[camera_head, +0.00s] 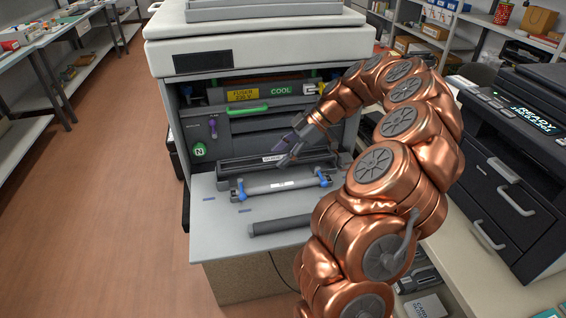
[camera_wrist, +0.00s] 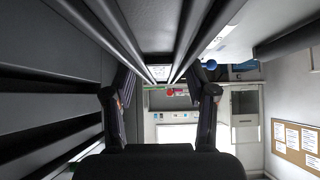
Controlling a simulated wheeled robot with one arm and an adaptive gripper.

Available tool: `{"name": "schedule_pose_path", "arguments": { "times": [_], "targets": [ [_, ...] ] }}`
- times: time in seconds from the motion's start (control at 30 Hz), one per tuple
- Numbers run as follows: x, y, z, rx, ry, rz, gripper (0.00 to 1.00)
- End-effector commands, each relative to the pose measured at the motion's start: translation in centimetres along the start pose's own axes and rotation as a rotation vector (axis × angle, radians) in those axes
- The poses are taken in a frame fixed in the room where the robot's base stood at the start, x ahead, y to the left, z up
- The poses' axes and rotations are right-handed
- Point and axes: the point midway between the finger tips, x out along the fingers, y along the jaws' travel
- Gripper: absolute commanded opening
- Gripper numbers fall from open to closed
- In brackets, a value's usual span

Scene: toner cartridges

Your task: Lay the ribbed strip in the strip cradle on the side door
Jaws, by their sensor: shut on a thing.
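The side door (camera_head: 219,235) is folded down flat at the front of the printer as a light grey panel. A long dark ribbed strip with a white label (camera_head: 245,163) lies level across its back part. It also shows in the wrist view as dark parallel rails (camera_wrist: 115,38) with the label between them. My gripper (camera_head: 287,150) is over the strip's middle, one finger on each long side, shut on it. A dark trough-like part directly under the strip seems to be the cradle; I cannot tell whether the strip touches it.
A grey bar with blue end levers (camera_head: 281,186) lies in front of the strip. A dark roller (camera_head: 281,225) lies nearer the door's front edge. The open printer bay with a green handle (camera_head: 248,111) is behind. A black printer (camera_head: 520,150) stands on the right.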

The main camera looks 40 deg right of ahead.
Motion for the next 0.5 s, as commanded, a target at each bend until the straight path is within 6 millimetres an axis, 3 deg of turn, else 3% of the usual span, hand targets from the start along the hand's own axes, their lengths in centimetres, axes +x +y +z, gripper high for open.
{"name": "schedule_pose_path", "arguments": {
  "times": [0.33, 0.5],
  "targets": [
    [2.2, -0.1, 2.2, 0.002, 0.002, -0.001, 0.13],
    [2.4, 0.0, 2.4, 0.000, 0.000, 0.002, 0.13]
  ]
}}
